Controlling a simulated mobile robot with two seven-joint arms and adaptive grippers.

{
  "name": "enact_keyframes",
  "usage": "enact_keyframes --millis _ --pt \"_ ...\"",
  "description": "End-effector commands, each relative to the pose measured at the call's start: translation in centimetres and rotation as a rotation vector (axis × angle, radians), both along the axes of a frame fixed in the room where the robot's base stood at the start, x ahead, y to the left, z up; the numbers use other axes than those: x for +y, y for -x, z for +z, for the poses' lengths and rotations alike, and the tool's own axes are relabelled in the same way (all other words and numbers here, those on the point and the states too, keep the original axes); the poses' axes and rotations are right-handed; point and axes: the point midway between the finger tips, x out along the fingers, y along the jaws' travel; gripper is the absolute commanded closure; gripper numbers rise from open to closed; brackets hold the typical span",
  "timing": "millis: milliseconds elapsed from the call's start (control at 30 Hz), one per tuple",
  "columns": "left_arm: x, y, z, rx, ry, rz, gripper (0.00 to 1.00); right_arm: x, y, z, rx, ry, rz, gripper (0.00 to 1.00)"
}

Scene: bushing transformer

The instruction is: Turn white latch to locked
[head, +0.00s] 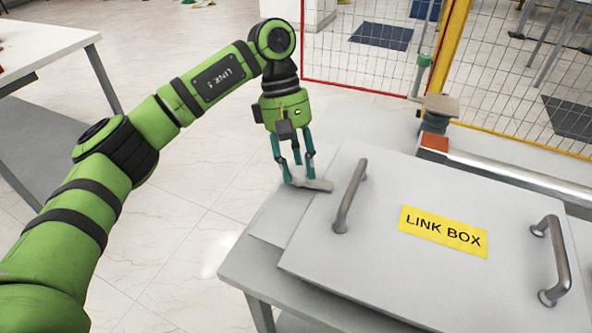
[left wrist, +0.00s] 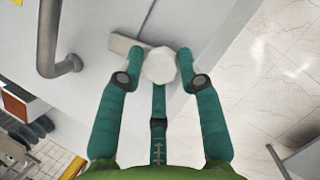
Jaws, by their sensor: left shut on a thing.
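The white latch shows in the head view as a short pale bar (head: 319,185) at the left edge of the link box lid (head: 385,190). In the left wrist view the latch has a round white knob (left wrist: 158,66) with a flat bar reaching left, across the lid's edge. My left gripper (head: 297,174) points down and is shut on the latch, with its teal fingers around the knob. It fills the middle of the left wrist view (left wrist: 158,58). The fingers partly hide the knob. My right gripper is in neither view.
The lid carries a yellow "LINK BOX" label (head: 443,232), a near grey handle (head: 349,197) just right of my left gripper, and another handle (head: 551,261) at the right. A red-framed mesh fence (head: 360,45) stands behind. Open floor lies left of the box.

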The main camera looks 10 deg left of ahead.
Motion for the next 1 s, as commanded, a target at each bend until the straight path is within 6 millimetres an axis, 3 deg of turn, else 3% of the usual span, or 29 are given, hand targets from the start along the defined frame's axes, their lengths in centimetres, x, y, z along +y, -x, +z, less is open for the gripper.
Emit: enact_keyframes --millis 333,867,900,933,1000 --pt "-0.28 0.31 -0.29 0.012 0.001 -0.148 0.97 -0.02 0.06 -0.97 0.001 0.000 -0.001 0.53" --pt "-0.21 0.42 -0.41 0.019 -0.003 -0.173 0.97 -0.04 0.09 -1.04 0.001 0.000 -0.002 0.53" --pt "-0.20 0.42 -0.42 0.019 -0.003 -0.173 0.56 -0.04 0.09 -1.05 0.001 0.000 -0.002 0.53" --pt "-0.21 0.43 -0.42 0.019 -0.003 -0.173 0.44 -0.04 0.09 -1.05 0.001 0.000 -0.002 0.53" --pt "-0.20 0.37 -0.37 0.017 -0.003 -0.171 0.43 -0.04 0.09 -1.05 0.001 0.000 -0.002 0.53"
